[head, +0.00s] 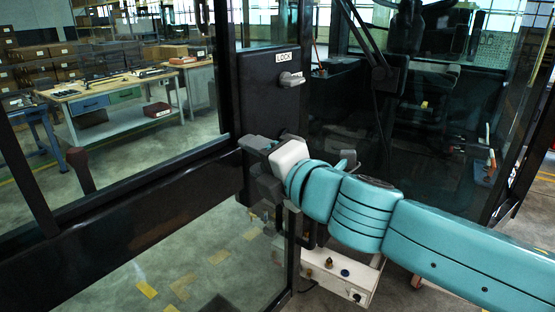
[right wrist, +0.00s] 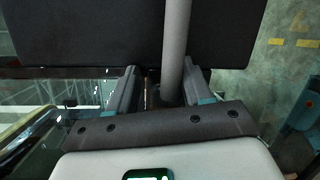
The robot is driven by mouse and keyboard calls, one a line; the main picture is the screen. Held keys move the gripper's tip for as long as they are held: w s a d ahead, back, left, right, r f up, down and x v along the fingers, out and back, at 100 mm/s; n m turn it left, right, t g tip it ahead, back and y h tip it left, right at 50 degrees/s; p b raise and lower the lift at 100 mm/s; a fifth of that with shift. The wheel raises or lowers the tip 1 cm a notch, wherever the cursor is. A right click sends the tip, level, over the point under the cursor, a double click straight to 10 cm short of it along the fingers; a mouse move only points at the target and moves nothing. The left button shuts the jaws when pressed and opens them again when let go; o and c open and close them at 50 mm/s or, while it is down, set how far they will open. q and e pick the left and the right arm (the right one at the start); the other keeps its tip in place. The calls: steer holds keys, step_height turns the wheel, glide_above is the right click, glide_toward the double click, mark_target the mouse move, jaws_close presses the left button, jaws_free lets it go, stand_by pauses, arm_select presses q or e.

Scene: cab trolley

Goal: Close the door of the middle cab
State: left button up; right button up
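The cab door has a black frame (head: 130,205) with glass panes and a black lock panel (head: 262,95) that carries a grey knob (head: 291,79) under a LOCK label. My right gripper (head: 257,163) is at the lower part of this panel. In the right wrist view, a grey bar (right wrist: 175,45) runs between the fingers of the right gripper (right wrist: 162,85). A gap shows between the bar and the left finger; contact on the right cannot be told. The black panel (right wrist: 80,35) lies behind the bar. My left gripper is not in view.
The dark cab interior (head: 440,110) lies right of the lock panel, behind glass. A white box (head: 338,275) with knobs sits low below my right arm. A workbench (head: 110,95) and stacked boxes stand behind the door glass. Yellow marks (head: 146,289) line the floor.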

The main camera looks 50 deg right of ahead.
steer(key=shift+s+a+r+p, duration=0.3)
steer(key=shift+s+p, duration=0.1)
steer(key=shift+s, duration=0.1)
steer(key=shift+s+a+r+p, duration=0.25)
steer(key=shift+s+p, duration=0.15)
steer(key=shift+s, duration=0.1)
steer(key=p+v, duration=0.2)
steer(key=v, duration=0.1)
steer(key=shift+s+r, duration=0.1)
steer(key=shift+s, duration=0.1)
